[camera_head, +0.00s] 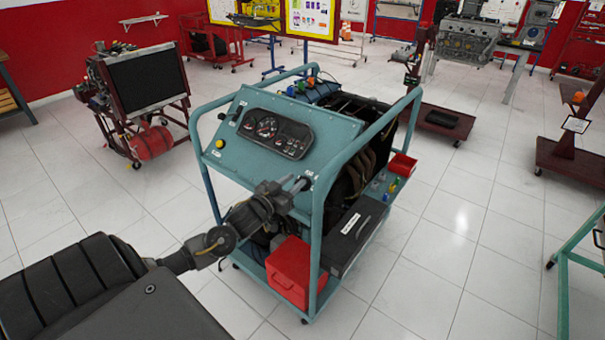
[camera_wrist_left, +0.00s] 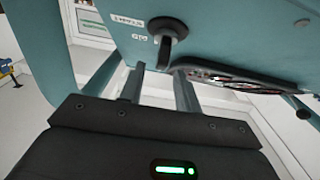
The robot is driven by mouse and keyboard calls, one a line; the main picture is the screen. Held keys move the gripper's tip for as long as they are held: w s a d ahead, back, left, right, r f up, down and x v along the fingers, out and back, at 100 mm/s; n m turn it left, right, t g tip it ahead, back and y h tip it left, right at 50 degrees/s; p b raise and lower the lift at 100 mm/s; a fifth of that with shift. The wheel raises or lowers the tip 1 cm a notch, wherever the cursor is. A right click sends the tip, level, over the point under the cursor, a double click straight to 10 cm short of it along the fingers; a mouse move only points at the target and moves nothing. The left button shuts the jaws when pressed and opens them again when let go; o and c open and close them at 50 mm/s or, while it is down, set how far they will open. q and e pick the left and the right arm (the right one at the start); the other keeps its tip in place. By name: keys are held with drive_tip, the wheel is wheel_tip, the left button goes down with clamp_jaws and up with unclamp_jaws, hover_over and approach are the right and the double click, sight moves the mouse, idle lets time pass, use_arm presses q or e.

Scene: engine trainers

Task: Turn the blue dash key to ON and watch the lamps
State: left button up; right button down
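The teal engine trainer (camera_head: 318,205) stands in the middle of the head view, with a sloped dash panel (camera_head: 239,146) carrying round gauges (camera_head: 267,127). My left gripper (camera_head: 301,184) is at the panel's lower right corner, beside a small white label. In the left wrist view, a dark key-like knob (camera_wrist_left: 168,38) sticks out of the teal panel next to white labels; it looks dark grey, not clearly blue. My left gripper (camera_wrist_left: 160,80) is open there, its fingers apart and empty, with the knob just beyond the gap. In the head view the gripper hides this knob. My right gripper is out of view.
A red box (camera_head: 290,272) and a black case (camera_head: 353,236) sit on the trainer's lower frame, below the gripper. Teal tubes of the frame (camera_head: 316,240) stand close to the arm. Other trainers stand behind, including a red stand with a radiator (camera_head: 147,78).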

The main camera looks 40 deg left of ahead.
sight(298, 178)
use_arm(q)
drive_tip(key=w, duration=0.5)
drive_tip(key=shift+p, duration=0.3)
clamp_jaws()
